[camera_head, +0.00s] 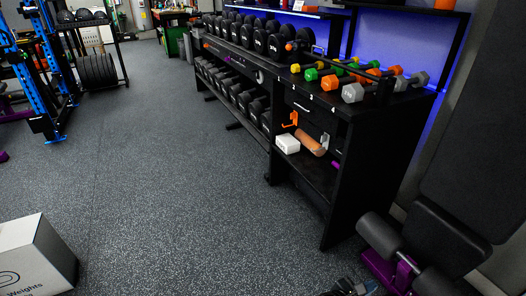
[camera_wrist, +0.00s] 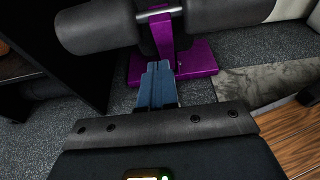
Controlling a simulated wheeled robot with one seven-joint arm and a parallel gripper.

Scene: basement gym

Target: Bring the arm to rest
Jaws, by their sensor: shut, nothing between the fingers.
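My gripper (camera_wrist: 157,72) is shut and empty, its blue-grey fingers together in the wrist view. Part of it also shows at the bottom edge of the head view (camera_head: 350,287), low and to the left of the weight bench. In the wrist view the fingertips overlap the bench's purple frame (camera_wrist: 200,62) in the picture; I cannot tell whether they touch it. Most of my arm is out of view.
The padded bench (camera_head: 455,180) with dark foam rollers (camera_head: 380,235) stands at the right. A black rack (camera_head: 345,190) holds several dumbbells along the wall. A white box (camera_head: 38,250) sits at the lower left. The speckled floor (camera_head: 150,160) between is clear.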

